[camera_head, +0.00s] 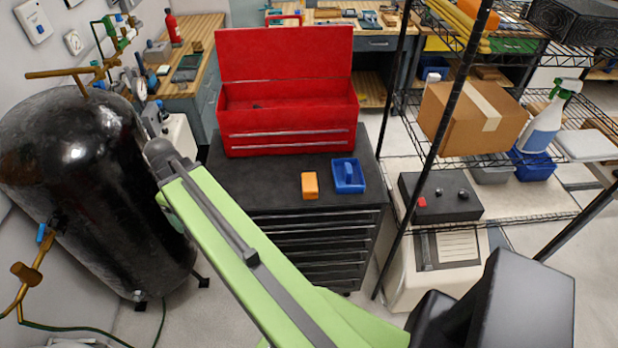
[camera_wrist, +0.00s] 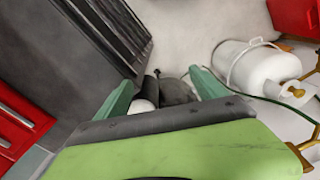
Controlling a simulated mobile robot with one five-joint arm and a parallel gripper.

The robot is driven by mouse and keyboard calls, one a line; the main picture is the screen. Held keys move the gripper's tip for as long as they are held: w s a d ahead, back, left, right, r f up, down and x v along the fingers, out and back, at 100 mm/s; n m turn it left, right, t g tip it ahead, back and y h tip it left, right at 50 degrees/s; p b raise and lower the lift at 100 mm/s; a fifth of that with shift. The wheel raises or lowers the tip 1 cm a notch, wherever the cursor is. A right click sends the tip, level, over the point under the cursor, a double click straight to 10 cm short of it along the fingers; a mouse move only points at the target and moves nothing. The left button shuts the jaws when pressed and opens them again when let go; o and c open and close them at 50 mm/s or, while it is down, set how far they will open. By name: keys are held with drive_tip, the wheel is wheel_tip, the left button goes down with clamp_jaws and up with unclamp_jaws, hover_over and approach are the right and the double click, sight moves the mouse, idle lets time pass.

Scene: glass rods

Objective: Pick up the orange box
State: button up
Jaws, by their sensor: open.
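The orange box (camera_head: 310,187) is a small upright block on the black top of the drawer cabinet (camera_head: 255,187). It stands just left of a blue tray (camera_head: 348,175), with a small gap between them. My gripper (camera_wrist: 162,84) shows in the wrist view with its two green fingers spread apart and nothing held between them. In the head view my green arm reaches up and left, its far end at the cabinet's left side, away from the orange box. The fingers are mostly hidden there. The orange box is not in the wrist view.
An open red toolbox (camera_head: 288,115) stands at the back of the cabinet. A large black tank (camera_head: 95,190) is close on the left. A wire shelf with a cardboard box (camera_head: 470,118) stands at the right. The cabinet top around the orange box's left is clear.

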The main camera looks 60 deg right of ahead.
drive_tip(key=o, duration=0.3)
drive_tip(key=shift+n, duration=0.9)
drive_tip(key=s+d+r+p, duration=0.1)
drive_tip(key=s+d+r, duration=0.1)
drive_tip(key=d, duration=0.3)
drive_tip(key=s+d+r+p, duration=0.1)
drive_tip(key=s+d+r, duration=0.1)
drive_tip(key=d, duration=0.4)
drive_tip(key=s+d+r+p, duration=0.2)
drive_tip(key=d, duration=0.4)
drive_tip(key=shift+s+d, duration=0.15)
drive_tip(key=shift+d, duration=0.05)
wheel_tip(320, 180, up, 5)
drive_tip(key=n+p, duration=0.3)
drive_tip(key=p, duration=0.2)
hover_over(311, 181)
drive_tip(key=f+b, duration=1.3)
drive_tip(key=shift+s+d, duration=0.15)
drive_tip(key=shift+d, duration=0.1)
drive_tip(key=shift+r, duration=0.15)
drive_tip(key=f+b, duration=0.5)
drive_tip(key=shift+w+a+f, duration=0.2)
drive_tip(key=shift+w+a, duration=0.05)
drive_tip(key=shift+a, duration=0.1)
drive_tip(key=shift+r, duration=0.15)
drive_tip(key=c, duration=1.4)
